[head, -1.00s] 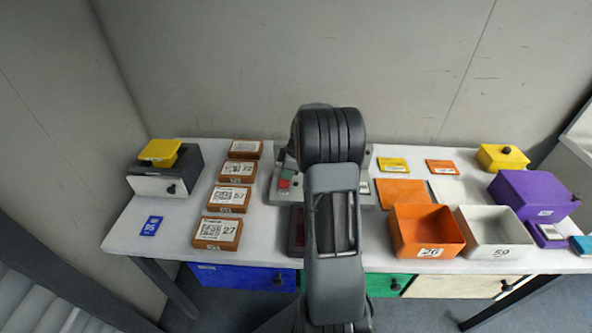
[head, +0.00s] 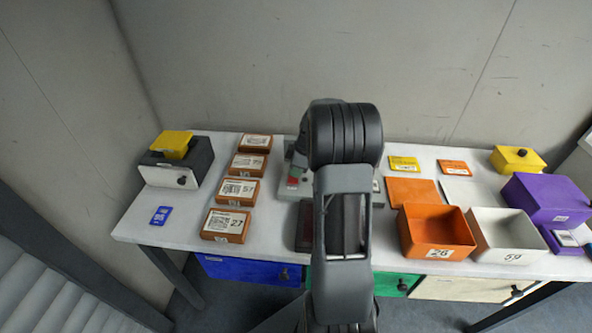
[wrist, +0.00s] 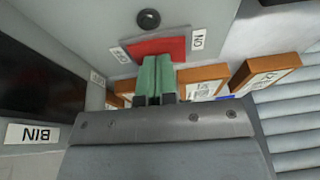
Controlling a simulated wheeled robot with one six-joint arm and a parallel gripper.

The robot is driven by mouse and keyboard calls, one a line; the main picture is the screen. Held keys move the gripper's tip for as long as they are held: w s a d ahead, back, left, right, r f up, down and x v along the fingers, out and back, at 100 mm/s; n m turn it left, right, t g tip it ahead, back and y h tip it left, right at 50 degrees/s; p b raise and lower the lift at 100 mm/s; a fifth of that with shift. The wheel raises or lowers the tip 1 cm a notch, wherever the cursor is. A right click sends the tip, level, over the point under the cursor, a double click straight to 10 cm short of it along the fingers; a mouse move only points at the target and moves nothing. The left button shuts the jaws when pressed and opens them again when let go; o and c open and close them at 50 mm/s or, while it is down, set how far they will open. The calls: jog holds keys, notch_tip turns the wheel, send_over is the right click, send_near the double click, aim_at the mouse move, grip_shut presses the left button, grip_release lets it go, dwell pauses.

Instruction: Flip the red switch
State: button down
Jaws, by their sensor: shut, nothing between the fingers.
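The red switch (wrist: 158,48) is a flat red rocker on a grey panel, with an ON label at its right and what looks like an OFF label at its left in the wrist view. In the head view a small part of the red switch (head: 293,181) shows left of my arm. My gripper (wrist: 158,62) has green fingers pressed together with nothing between them. Their tips are at the near edge of the switch and overlap it in the picture. I cannot tell whether they touch it. In the head view my arm hides most of the grey device.
Several brown labelled boxes (head: 226,224) stand in a row left of the device. An orange open bin (head: 437,236) and a white open bin (head: 502,234) stand to the right. A black screen and a BIN label (wrist: 36,135) show at left in the wrist view.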

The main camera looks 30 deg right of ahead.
jog(key=shift+r, duration=0.1)
jog(key=shift+r, duration=0.3)
jog(key=w+p+v, duration=0.2)
jog(key=v, duration=1.1)
jog(key=shift+w+d, duration=0.2)
jog(key=shift+d, duration=0.2)
